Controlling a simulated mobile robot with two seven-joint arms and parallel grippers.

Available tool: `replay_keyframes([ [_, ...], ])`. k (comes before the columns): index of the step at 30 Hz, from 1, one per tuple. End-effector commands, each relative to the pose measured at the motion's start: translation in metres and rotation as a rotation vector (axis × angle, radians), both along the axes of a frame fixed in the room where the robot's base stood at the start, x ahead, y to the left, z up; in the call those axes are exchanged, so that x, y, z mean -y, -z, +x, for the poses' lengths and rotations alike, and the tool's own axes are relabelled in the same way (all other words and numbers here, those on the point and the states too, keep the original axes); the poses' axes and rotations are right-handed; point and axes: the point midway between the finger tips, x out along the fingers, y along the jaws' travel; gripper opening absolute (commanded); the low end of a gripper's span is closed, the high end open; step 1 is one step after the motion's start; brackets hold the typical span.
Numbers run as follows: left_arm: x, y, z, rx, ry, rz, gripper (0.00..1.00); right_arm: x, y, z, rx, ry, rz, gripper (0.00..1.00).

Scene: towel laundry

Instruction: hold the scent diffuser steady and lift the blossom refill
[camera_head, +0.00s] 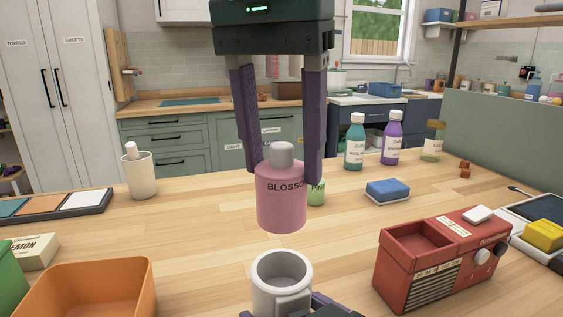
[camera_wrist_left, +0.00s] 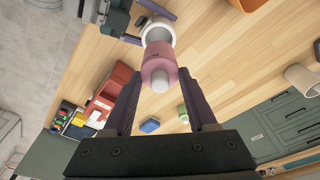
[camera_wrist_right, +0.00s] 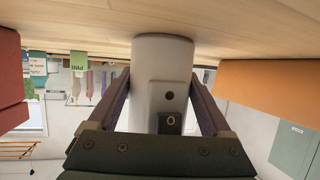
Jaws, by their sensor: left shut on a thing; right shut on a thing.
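The blossom refill (camera_head: 282,212) is a pink bottle with a grey cap and black lettering. My left gripper (camera_head: 285,172) comes down from above, shut on it, and holds it upright in the air. The scent diffuser (camera_head: 270,300) is a white, open-topped cup just below, with its opening clear of the refill. In the left wrist view the refill (camera_wrist_left: 157,66) overlaps the diffuser (camera_wrist_left: 153,27). My right gripper (camera_wrist_right: 160,105) is shut around the diffuser (camera_wrist_right: 160,72) in the right wrist view; only its dark tips show low in the head view.
A red radio-like box (camera_head: 435,262) stands to the right, and an orange bin (camera_head: 90,290) to the left. A green pine bottle (camera_head: 317,193) is behind the refill. A blue sponge (camera_head: 387,191) and several bottles stand farther back. The wood between is bare.

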Motion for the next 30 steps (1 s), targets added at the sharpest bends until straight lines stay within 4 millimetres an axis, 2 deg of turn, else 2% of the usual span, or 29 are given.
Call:
replay_keyframes([
  [2,0.0,0.0,0.0,0.0,0.0,0.0,0.01,0.0,0.001,0.0,-0.001,0.0,-0.001,0.1],
  [3,0.0,0.0,0.0,0.0,0.0,0.0,0.01,0.0,0.0,0.0,-0.001,0.0,-0.001,0.86],
  [6,0.0,0.0,0.0,0.0,0.0,0.0,0.01,0.0,0.0,0.0,-0.001,0.0,-0.001,0.98],
  [7,0.0,0.0,0.0,0.0,0.0,0.0,0.01,0.0,0.0,0.0,-0.001,0.0,-0.001,1.0],
  [14,0.0,0.001,0.0,0.0,0.0,0.0,0.01,0.0,0.0,0.0,-0.001,0.0,-0.001,1.0],
  [19,0.0,0.001,0.0,0.0,0.0,0.0,0.01,0.005,-0.003,-0.008,-0.001,0.0,0.0,1.0],
  [23,0.0,0.001,0.0,0.0,-0.001,0.0,0.01,0.014,-0.01,-0.023,-0.002,0.0,-0.001,1.0],
  [30,0.0,0.001,0.0,0.0,0.0,0.0,0.01,0.036,-0.028,-0.06,-0.001,-0.001,-0.003,1.0],
])
